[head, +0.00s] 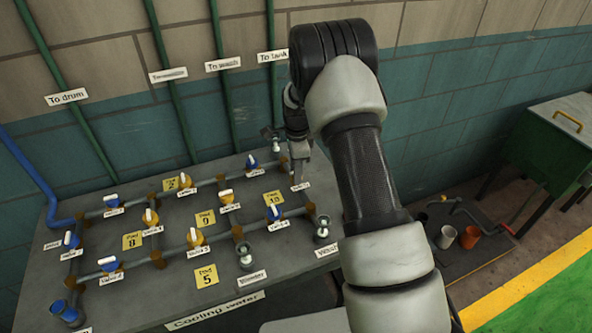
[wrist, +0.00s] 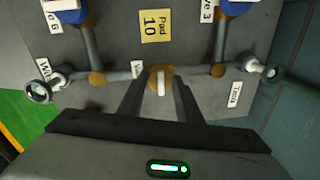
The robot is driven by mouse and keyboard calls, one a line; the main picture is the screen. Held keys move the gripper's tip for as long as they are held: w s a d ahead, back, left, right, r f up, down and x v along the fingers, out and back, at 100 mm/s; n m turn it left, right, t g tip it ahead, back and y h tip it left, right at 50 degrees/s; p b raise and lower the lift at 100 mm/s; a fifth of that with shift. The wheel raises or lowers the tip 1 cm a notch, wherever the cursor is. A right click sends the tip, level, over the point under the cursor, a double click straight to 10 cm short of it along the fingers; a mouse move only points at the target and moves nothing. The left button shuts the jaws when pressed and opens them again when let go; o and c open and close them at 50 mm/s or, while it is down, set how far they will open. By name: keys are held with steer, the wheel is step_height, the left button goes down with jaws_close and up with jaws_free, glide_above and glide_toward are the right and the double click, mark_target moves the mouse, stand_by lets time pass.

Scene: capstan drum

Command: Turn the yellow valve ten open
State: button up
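A yellow valve (wrist: 151,76) with a white lever handle (wrist: 161,84) shows in the wrist view, on a pipe running left to right below the plate marked Pad 10. Its handle lies across the pipe. Its own label is partly hidden, so I cannot read its number. My gripper (wrist: 159,88) is open, its two dark fingers on either side of the handle, with gaps visible between. In the head view my gripper (head: 300,178) is low over the right part of the board, and my arm hides much around it.
The Pad 10 plate (wrist: 155,26) and blue valves (wrist: 236,7) are close by. The grey board (head: 150,290) carries several more yellow and blue valves, pipes and gauges. A green cabinet (head: 560,135) and cups (head: 469,237) stand to the right.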

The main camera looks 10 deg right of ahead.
steer(key=shift+c, duration=0.7)
steer(key=shift+n+b, duration=0.3)
steer(key=shift+n, duration=0.1)
steer(key=n+b, duration=0.1)
steer(key=n, duration=0.1)
steer(key=shift+f+n+b, duration=0.15)
steer(key=shift+n+b, duration=0.2)
steer(key=shift+n, duration=0.05)
steer(key=n+b, duration=0.1)
steer(key=n, duration=0.4)
steer(key=shift+d+y+b, duration=0.1)
steer(key=shift+y+b, duration=0.3)
steer(key=n, duration=0.5)
steer(key=shift+b, duration=0.4)
steer(key=n, duration=0.4)
steer(key=shift+w+g, duration=0.1)
steer(key=shift+g, duration=0.3)
steer(key=shift+n, duration=0.3)
